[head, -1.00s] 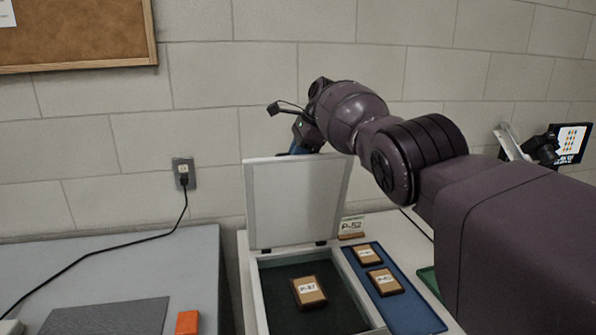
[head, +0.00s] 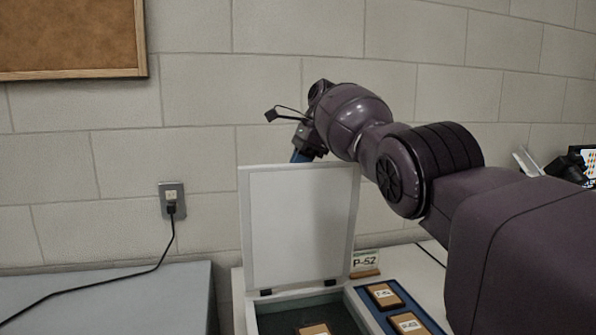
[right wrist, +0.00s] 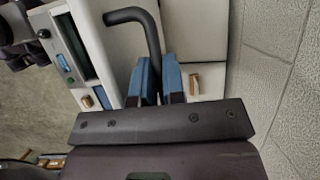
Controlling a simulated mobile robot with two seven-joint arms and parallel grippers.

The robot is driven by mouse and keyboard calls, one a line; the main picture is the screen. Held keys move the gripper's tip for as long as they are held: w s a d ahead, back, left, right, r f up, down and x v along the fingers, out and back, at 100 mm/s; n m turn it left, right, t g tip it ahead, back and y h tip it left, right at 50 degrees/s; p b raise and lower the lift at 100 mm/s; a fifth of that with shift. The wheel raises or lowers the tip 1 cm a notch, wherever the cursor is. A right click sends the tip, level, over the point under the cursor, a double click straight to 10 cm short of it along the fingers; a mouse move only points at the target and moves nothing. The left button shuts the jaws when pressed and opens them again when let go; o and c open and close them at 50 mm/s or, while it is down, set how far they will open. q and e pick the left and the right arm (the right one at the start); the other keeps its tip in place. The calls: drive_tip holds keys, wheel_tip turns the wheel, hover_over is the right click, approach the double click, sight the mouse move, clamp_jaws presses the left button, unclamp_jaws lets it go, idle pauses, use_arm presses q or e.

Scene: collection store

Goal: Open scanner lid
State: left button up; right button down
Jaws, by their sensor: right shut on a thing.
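The scanner (head: 285,299) stands in front of the wall with its pale lid (head: 302,225) raised about upright on two dark hinges. A brown labelled block (head: 313,329) lies on its dark bed, cut off by the bottom edge. My right gripper (head: 302,151) is at the top edge of the lid, its blue fingers partly hidden behind it. In the right wrist view its blue fingers (right wrist: 157,80) are shut on a dark bent bar (right wrist: 149,30); where the bar joins the lid is not clear. My left gripper is not in view.
A blue tray (head: 364,309) with two brown labelled blocks (head: 383,295) lies right of the scanner. A P-52 card (head: 365,262) stands behind it. A grey table (head: 105,290) is at the left; a cable runs to a wall outlet (head: 172,200). The wall is close behind.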

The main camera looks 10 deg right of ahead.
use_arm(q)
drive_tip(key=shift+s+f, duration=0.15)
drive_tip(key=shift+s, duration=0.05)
use_arm(e)
drive_tip(key=shift+r, duration=0.2)
drive_tip(key=c, duration=1.5)
unclamp_jaws()
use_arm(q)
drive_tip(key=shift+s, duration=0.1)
use_arm(e)
drive_tip(key=shift+s+d+f, duration=0.1)
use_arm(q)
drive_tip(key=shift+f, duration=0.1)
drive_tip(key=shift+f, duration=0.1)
use_arm(e)
drive_tip(key=shift+d+r, duration=0.15)
drive_tip(key=shift+r, duration=0.15)
drive_tip(key=b+v, duration=0.2)
drive_tip(key=v, duration=0.2)
drive_tip(key=shift+d, duration=0.1)
drive_tip(key=shift+b+v, duration=0.6)
drive_tip(key=shift+v, duration=0.55)
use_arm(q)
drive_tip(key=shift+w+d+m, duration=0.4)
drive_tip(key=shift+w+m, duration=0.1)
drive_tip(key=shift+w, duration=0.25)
use_arm(e)
drive_tip(key=shift+r, duration=0.35)
